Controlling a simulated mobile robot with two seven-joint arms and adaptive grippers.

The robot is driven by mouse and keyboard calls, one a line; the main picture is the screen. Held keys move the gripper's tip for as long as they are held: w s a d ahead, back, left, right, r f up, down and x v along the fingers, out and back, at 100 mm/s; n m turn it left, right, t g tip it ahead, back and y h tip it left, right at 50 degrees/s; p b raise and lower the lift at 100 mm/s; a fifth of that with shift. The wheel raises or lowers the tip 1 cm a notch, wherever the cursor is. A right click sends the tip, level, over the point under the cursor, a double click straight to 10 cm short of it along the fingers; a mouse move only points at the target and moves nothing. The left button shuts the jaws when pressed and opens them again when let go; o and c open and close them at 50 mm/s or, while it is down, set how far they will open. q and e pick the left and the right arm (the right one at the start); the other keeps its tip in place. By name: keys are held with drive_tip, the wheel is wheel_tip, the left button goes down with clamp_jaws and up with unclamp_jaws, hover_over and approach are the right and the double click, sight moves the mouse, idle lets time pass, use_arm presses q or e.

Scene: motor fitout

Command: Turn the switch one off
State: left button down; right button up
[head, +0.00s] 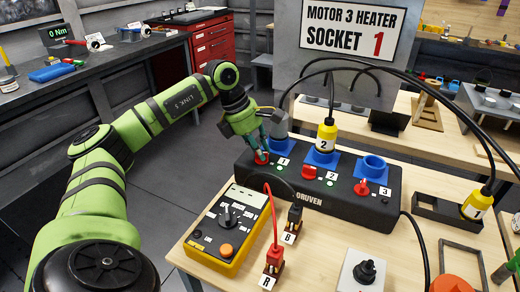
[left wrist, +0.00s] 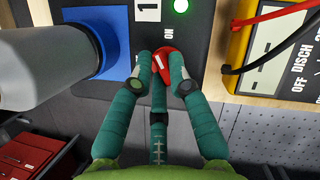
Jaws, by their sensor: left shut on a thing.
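Switch one is a red rotary knob (head: 262,158) at the left end of the black power box (head: 335,203), below socket 1. In the left wrist view the red knob (left wrist: 163,60) has a white mark and sits near the printed ON, with a lit green lamp (left wrist: 181,6) close by. My left gripper (head: 262,149) is shut on this knob, its teal fingers on either side; they also show in the left wrist view (left wrist: 160,82). The fingers hide part of the knob. My right gripper's fingers are not in view.
A grey plug (head: 279,123) is in blue socket 1, and yellow plug 2 (head: 326,136) is in socket 2. Socket 3 (head: 374,166) is empty. Red switches two (head: 309,172) and three (head: 361,188) sit alongside. A yellow meter (head: 228,228) stands in front.

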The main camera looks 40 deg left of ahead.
use_arm(q)
drive_tip(key=n+y, duration=0.1)
drive_tip(key=n, duration=0.2)
drive_tip(key=n+t+y, duration=0.1)
drive_tip(key=n, duration=0.2)
drive_tip(key=shift+s+d+b, duration=0.1)
drive_tip(key=shift+s+b, duration=0.05)
drive_tip(key=shift+b, duration=0.2)
drive_tip(key=n+y, duration=0.1)
drive_tip(key=n, duration=0.2)
drive_tip(key=n+y, duration=0.1)
drive_tip(key=n, duration=0.2)
drive_tip(key=shift+s+d+r+y, duration=0.1)
drive_tip(key=shift+y, duration=0.2)
drive_tip(key=shift+n, duration=0.4)
drive_tip(key=c, duration=1.4)
unclamp_jaws()
drive_tip(key=shift+c, duration=0.2)
drive_tip(key=v, duration=1.2)
